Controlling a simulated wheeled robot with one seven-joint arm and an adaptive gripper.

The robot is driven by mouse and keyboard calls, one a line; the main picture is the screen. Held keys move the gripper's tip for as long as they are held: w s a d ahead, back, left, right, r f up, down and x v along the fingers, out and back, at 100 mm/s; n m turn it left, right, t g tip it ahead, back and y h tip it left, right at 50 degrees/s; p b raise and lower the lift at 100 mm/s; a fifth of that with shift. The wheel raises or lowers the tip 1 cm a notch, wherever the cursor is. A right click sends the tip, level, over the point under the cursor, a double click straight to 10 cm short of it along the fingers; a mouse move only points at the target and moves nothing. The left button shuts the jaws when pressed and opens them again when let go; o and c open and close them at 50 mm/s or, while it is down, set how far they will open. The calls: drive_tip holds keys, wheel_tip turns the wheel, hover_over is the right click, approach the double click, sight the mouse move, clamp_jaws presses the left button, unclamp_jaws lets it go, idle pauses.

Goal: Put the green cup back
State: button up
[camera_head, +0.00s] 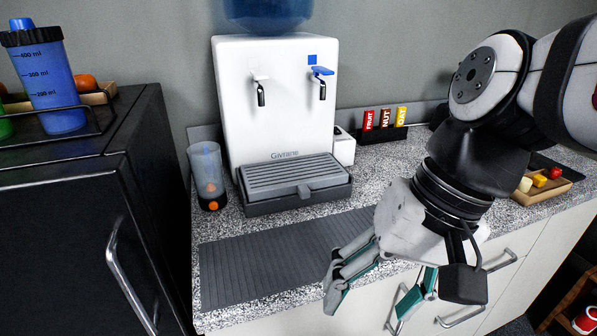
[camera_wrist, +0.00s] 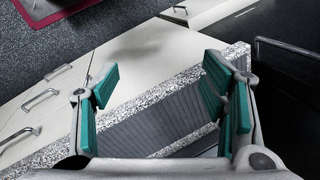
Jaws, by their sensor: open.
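A green object (camera_head: 5,128), possibly the green cup, shows only as a sliver at the left edge of the head view, beside the blue shaker on the black cabinet. Most of it is cut off, so I cannot tell its shape. No whole green cup is visible. My gripper (camera_head: 370,302) is open and empty, pointing down near the counter's front edge, beside the ribbed grey mat (camera_head: 280,250). In the wrist view my gripper (camera_wrist: 160,88) has its teal-padded fingers wide apart, with the mat (camera_wrist: 165,125) and drawer fronts beyond.
A white water dispenser (camera_head: 275,110) with a drip tray (camera_head: 298,205) stands behind the mat. A clear tumbler (camera_head: 207,175) stands left of it. A blue shaker (camera_head: 48,85) sits on the black cabinet (camera_head: 70,210). Bars (camera_head: 385,118) and a wooden tray (camera_head: 545,190) are right. The mat is bare.

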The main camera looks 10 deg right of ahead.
drive_tip(key=s+d+n+h, duration=0.3)
drive_tip(key=s+d, duration=0.1)
drive_tip(key=shift+s+d+f+n+t, duration=0.1)
drive_tip(key=shift+f+n+t, duration=0.25)
drive_tip(key=shift+n+t, duration=0.05)
wheel_tip(320, 180, up, 15)
drive_tip(key=t+p, duration=0.2)
drive_tip(key=p, duration=1.1)
drive_tip(key=shift+d+f+t, duration=0.15)
drive_tip(key=shift+f+t, duration=0.05)
drive_tip(key=shift+t, duration=0.1)
